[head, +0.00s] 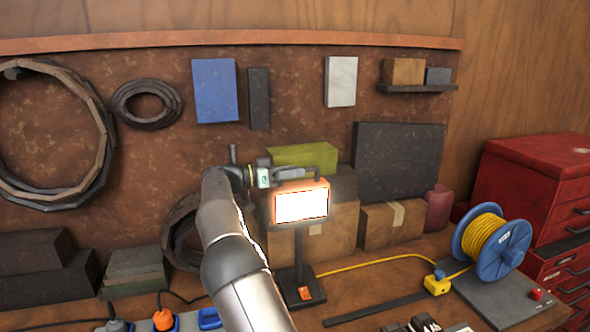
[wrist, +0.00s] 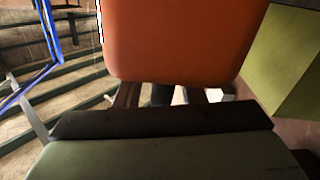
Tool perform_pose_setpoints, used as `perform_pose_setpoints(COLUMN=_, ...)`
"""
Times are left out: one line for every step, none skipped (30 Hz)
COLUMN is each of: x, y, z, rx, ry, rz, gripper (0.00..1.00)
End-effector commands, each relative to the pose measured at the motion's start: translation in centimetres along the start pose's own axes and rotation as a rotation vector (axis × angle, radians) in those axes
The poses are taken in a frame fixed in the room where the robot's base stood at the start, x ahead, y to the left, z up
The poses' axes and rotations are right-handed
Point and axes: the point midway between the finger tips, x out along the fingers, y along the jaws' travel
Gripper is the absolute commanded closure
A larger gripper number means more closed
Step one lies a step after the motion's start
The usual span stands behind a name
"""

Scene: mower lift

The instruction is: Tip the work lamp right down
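The work lamp (head: 301,206) has an orange housing and a bright white front panel. It sits on a dark post above a dark base (head: 300,288) on the bench, and the panel faces forward, roughly upright. A dark handle (head: 303,171) runs along its top. My gripper (head: 266,176) is at the left end of this handle, close to the housing's upper left corner. In the wrist view the orange housing (wrist: 185,40) fills the upper middle, right in front of my gripper. The fingertips are mostly hidden, so I cannot tell whether they hold the handle.
A yellow-green box (head: 303,155) and cardboard boxes (head: 393,222) stand behind the lamp. A yellow cable (head: 375,262) runs right to a blue reel (head: 492,245). A red tool cabinet (head: 530,185) stands at right. A dark flat bar (head: 374,307) lies on the bench.

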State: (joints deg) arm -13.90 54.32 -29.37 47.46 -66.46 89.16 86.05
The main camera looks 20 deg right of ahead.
Motion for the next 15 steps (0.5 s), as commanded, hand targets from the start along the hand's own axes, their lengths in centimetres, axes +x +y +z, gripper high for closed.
perform_pose_setpoints(x=0.4, y=0.04, z=-0.06, rx=-0.001, ry=-0.001, rz=0.001, gripper=0.64)
perform_pose_setpoints(x=0.56, y=0.03, z=-0.03, rx=-0.001, ry=0.0, rz=0.001, gripper=0.64)
perform_pose_setpoints(x=0.72, y=0.02, z=0.0, rx=0.0, ry=0.0, rz=0.0, gripper=0.64)
perform_pose_setpoints(x=0.81, y=0.01, z=0.01, rx=0.0, ry=0.0, rz=-0.001, gripper=0.64)
perform_pose_setpoints(x=0.87, y=0.0, z=0.02, rx=0.0, ry=0.0, rz=-0.001, gripper=0.64)
perform_pose_setpoints(x=0.92, y=-0.01, z=0.04, rx=0.0, ry=0.0, rz=-0.001, gripper=0.64)
perform_pose_setpoints(x=0.94, y=-0.01, z=0.04, rx=0.0, ry=0.0, rz=-0.001, gripper=0.64)
perform_pose_setpoints(x=0.94, y=-0.02, z=0.05, rx=0.0, ry=0.0, rz=-0.001, gripper=0.64)
perform_pose_setpoints(x=0.94, y=-0.02, z=0.06, rx=0.0, ry=0.0, rz=-0.001, gripper=0.64)
perform_pose_setpoints(x=0.93, y=-0.02, z=0.06, rx=0.0, ry=0.0, rz=-0.001, gripper=0.64)
perform_pose_setpoints(x=0.94, y=-0.01, z=0.06, rx=0.0, ry=0.0, rz=-0.001, gripper=0.64)
perform_pose_setpoints(x=0.93, y=-0.01, z=0.05, rx=0.0, ry=0.0, rz=-0.001, gripper=0.64)
perform_pose_setpoints(x=0.93, y=-0.01, z=0.05, rx=0.0, ry=0.0, rz=-0.001, gripper=0.69)
perform_pose_setpoints(x=0.93, y=-0.01, z=0.05, rx=0.0, ry=0.0, rz=-0.001, gripper=0.78)
perform_pose_setpoints(x=0.93, y=-0.01, z=0.05, rx=0.0, ry=0.0, rz=-0.001, gripper=0.89)
